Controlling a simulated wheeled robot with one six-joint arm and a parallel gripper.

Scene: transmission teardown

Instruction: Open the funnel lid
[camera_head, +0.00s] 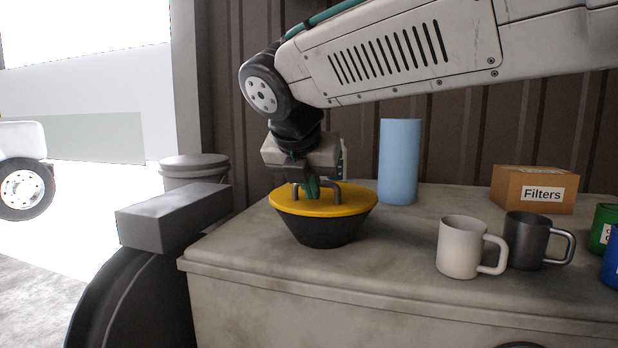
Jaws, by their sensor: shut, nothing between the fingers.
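The funnel (325,232) is a black tapered body standing on the worktop near its left end. Its yellow lid (350,207) lies on top and covers the opening. A grey arched handle (335,188) stands up from the lid. My gripper (312,195) points down over the lid, with its green fingertips at the left part of the handle. The fingers look closed together with nothing held. I cannot tell whether they touch the handle or the lid.
A light blue cylinder (399,162) stands behind and right of the funnel. A white mug (460,248), a dark mug (527,240) and a Filters box (533,190) are farther right on the worktop (290,275). The front left worktop is clear.

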